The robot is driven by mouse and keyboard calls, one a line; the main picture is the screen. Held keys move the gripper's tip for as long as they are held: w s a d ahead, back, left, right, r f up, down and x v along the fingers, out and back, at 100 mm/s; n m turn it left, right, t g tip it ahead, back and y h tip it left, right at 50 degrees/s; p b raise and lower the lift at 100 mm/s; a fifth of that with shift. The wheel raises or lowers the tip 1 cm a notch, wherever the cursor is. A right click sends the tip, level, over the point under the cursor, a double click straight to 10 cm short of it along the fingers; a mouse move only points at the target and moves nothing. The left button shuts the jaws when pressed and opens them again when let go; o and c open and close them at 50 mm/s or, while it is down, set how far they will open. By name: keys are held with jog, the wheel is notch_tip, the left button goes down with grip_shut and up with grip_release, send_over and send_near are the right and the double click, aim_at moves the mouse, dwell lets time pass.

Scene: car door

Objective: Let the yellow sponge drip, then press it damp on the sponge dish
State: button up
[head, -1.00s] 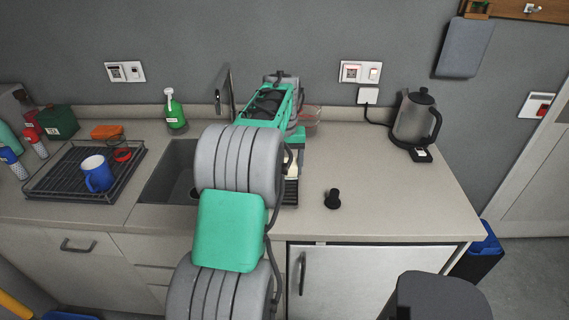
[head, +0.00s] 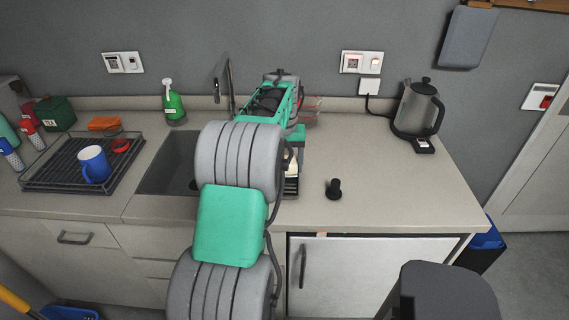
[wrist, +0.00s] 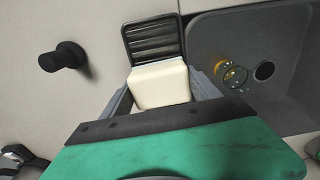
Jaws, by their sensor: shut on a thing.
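The pale yellow sponge (wrist: 160,84) is a block between the fingers of my gripper (wrist: 162,92), which is shut on it. In the wrist view, the black slatted sponge dish (wrist: 152,36) lies just past the sponge, whose edge covers the dish's near end. I cannot tell whether the sponge touches the dish, and no drip is visible. In the head view my arm hides most of the gripper. A pale bit of the sponge (head: 291,163) and part of the dark dish (head: 291,187) show beside the arm, right of the sink.
A black knob-like object (head: 334,189) stands on the counter right of the dish. A kettle (head: 416,112) is at the right. A rack with a blue mug (head: 93,165) is at the left.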

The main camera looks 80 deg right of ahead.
jog(key=shift+f, duration=0.75)
dwell(0.6)
jog(key=shift+a+f, duration=0.3)
dwell(1.4)
jog(key=shift+p, duration=1.05)
dwell(2.2)
jog(key=r+p, duration=0.1)
jog(key=r, duration=0.1)
jog(key=r+p, duration=0.1)
jog(key=r, duration=0.1)
jog(key=r+p, duration=0.2)
jog(key=shift+w+d, duration=0.1)
jog(key=shift+d, duration=0.15)
jog(key=shift+r+p, duration=1.7)
jog(key=shift+r, duration=0.75)
jog(key=shift+w, duration=0.1)
